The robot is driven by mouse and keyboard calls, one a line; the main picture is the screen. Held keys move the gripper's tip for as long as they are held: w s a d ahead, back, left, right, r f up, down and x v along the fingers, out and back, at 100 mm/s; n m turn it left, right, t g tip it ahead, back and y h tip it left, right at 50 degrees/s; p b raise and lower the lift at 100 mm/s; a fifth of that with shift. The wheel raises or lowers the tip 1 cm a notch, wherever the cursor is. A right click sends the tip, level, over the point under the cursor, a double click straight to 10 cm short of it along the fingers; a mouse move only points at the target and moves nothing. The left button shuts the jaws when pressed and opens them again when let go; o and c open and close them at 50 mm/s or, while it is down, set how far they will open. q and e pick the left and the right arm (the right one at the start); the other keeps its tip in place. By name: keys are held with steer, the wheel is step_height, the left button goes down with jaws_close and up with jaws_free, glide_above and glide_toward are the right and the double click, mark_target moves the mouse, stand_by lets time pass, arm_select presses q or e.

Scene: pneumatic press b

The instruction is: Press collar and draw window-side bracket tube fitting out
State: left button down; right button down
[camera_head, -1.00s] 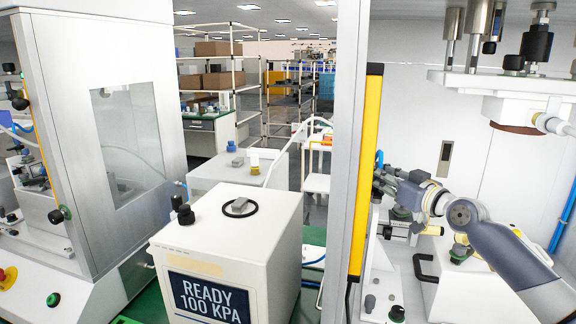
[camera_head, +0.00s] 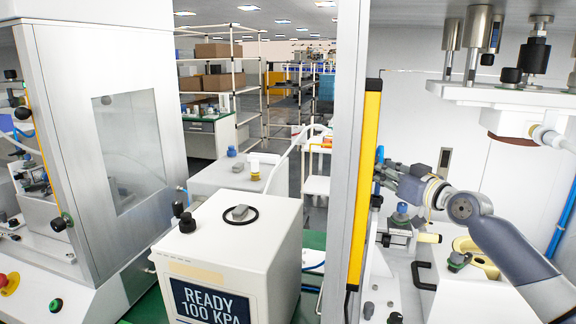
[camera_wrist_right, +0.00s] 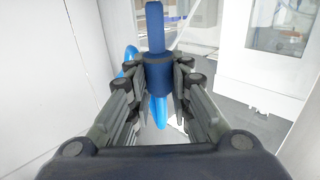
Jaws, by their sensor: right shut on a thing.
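In the right wrist view, a dark blue tube fitting (camera_wrist_right: 158,75) stands between the two fingers of my right gripper (camera_wrist_right: 158,88), which is shut on it. A dark blue bar-like part rises from its top. A bright blue tube (camera_wrist_right: 132,62) curves behind it, and a bright blue end shows below it. In the head view my right gripper (camera_head: 388,172) is beside the yellow upright strip, with a bit of blue tube (camera_head: 379,154) at its tip. The bracket cannot be made out, nor whether the fitting touches it. My left gripper is not in view.
A yellow strip on a grey post (camera_head: 366,180) stands close left of my right gripper. A blue-topped small fixture (camera_head: 401,214) is below it. Press parts (camera_head: 515,95) hang at upper right. A white box reading READY 100 KPA (camera_head: 225,255) stands at centre.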

steer(key=shift+r, duration=0.3)
steer(key=shift+r+p, duration=1.3)
steer(key=shift+r, duration=0.6)
